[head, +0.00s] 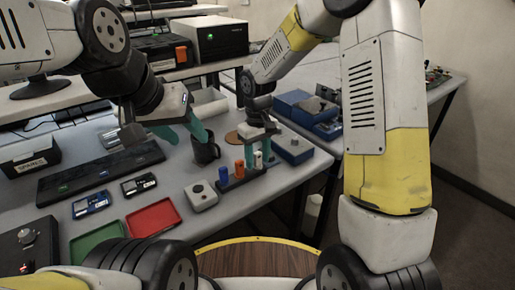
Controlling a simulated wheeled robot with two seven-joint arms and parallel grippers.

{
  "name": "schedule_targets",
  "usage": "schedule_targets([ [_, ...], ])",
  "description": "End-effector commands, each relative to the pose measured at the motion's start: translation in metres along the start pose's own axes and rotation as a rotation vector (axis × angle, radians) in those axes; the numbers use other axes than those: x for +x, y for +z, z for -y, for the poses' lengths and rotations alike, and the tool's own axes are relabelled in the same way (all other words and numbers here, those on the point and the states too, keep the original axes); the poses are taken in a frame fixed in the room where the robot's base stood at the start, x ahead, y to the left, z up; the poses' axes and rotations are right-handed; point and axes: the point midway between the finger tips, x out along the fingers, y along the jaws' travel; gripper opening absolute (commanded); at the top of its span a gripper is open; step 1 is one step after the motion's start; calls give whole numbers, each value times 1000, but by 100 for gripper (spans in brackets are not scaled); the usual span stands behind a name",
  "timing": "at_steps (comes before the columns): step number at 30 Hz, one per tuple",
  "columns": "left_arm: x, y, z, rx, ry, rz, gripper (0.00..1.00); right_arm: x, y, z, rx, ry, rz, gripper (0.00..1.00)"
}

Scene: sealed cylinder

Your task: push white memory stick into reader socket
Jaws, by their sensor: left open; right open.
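A dark rack (241,179) on the table holds a blue stick (223,175), an orange stick (239,169) and a white stick (258,160), all upright. The white memory stick is at the rack's right end. My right gripper (259,152) is open, pointing down, with its teal fingers around or just behind the white stick's top; contact cannot be told. My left gripper (183,134) is open and empty, above the table left of the black mug. A long black panel (100,172) with small green lights lies at the left; I cannot tell whether it has the reader socket.
A black mug (206,150) stands between my grippers. A small grey box with a button (201,195) is left of the rack. Red (153,217) and green (97,238) trays lie at the front left. Blue bins (305,110) and a blue box (292,147) are at the right.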

Motion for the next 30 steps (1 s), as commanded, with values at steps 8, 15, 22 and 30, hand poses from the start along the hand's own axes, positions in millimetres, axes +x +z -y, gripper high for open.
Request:
schedule_targets([
  [8, 0, 0, 0, 0, 0, 0, 48, 0, 0, 0, 0, 0, 0, 45],
  [15, 0, 0, 0, 0, 0, 0, 48, 0, 0, 0, 0, 0, 0, 45],
  [22, 0, 0, 0, 0, 0, 0, 48, 0, 0, 0, 0, 0, 0, 36],
  [30, 0, 0, 0, 0, 0, 0, 48, 0, 0, 0, 0, 0, 0, 0],
])
